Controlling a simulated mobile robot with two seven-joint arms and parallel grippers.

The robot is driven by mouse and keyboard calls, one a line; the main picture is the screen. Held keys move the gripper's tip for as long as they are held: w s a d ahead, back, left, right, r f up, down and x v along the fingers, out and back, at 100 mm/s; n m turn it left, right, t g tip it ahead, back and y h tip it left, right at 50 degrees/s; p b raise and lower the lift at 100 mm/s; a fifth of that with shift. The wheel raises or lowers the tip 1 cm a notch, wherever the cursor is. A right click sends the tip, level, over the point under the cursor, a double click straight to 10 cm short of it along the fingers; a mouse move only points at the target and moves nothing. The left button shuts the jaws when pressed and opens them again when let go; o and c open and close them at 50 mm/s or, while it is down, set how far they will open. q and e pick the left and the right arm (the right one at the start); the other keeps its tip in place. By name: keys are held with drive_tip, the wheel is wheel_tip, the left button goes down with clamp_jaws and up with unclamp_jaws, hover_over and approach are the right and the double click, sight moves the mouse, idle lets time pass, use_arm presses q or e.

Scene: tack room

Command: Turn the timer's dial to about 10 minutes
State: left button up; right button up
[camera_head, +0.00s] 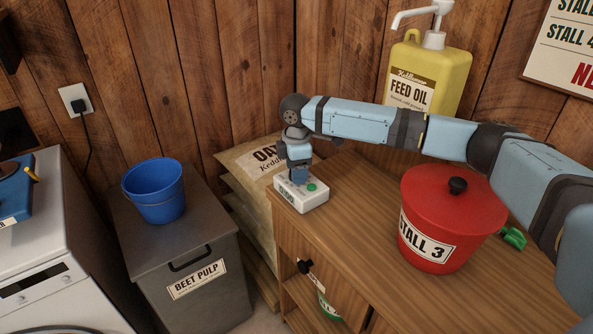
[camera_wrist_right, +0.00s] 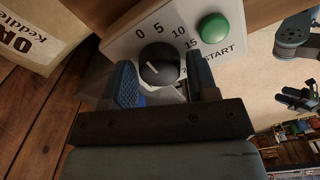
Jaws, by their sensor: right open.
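The timer (camera_head: 303,196) is a white box with a green button, on the near left corner of the wooden cabinet top. In the right wrist view its white face (camera_wrist_right: 121,46) shows 0, 5, 10, 15, 20 and a green START button (camera_wrist_right: 214,27). The dark round dial (camera_wrist_right: 159,64) has a white pointer line, slanting up-left toward the 0 side. My right gripper (camera_head: 299,177) is over the timer. In its wrist view the open fingers (camera_wrist_right: 163,86) stand on either side of the dial, with visible gaps.
A red STALL 3 pot (camera_head: 452,215) stands right of the timer, with a yellow FEED OIL jug (camera_head: 436,70) behind my arm. Oat sacks (camera_head: 247,160) lie left of the cabinet. A blue bucket (camera_head: 155,190) sits on the grey BEET PULP bin (camera_head: 210,245).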

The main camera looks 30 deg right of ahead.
drive_tip(key=c, duration=0.6)
drive_tip(key=m+p, duration=0.1)
drive_tip(key=p, duration=0.3)
drive_tip(key=shift+r, duration=0.35)
drive_tip(key=shift+c, duration=0.2)
drive_tip(key=m+p, duration=0.1)
drive_tip(key=p, duration=0.3)
drive_tip(key=shift+s+r+m, duration=0.1)
drive_tip(key=shift+m, duration=0.3)
drive_tip(key=shift+m+p, duration=0.4)
drive_tip(key=shift+p, duration=0.5)
drive_tip(key=m+p, duration=0.2)
drive_tip(key=p, duration=0.1)
drive_tip(key=m+p, duration=0.2)
drive_tip(key=p, duration=0.1)
drive_tip(key=m+p, duration=0.2)
drive_tip(key=p, duration=0.2)
drive_tip(key=shift+f, duration=0.25)
drive_tip(key=shift+f+m+p, duration=0.15)
drive_tip(key=shift+m+p, duration=0.85)
drive_tip(key=shift+p, duration=0.2)
use_arm(q)
wheel_tip(320, 180, up, 16)
drive_tip(key=s+a, duration=0.1)
drive_tip(key=shift+a, duration=0.15)
drive_tip(key=shift+a+r, duration=0.1)
drive_tip(key=shift+a, duration=0.05)
use_arm(e)
drive_tip(key=shift+f+m, duration=0.1)
drive_tip(key=shift+m, duration=0.2)
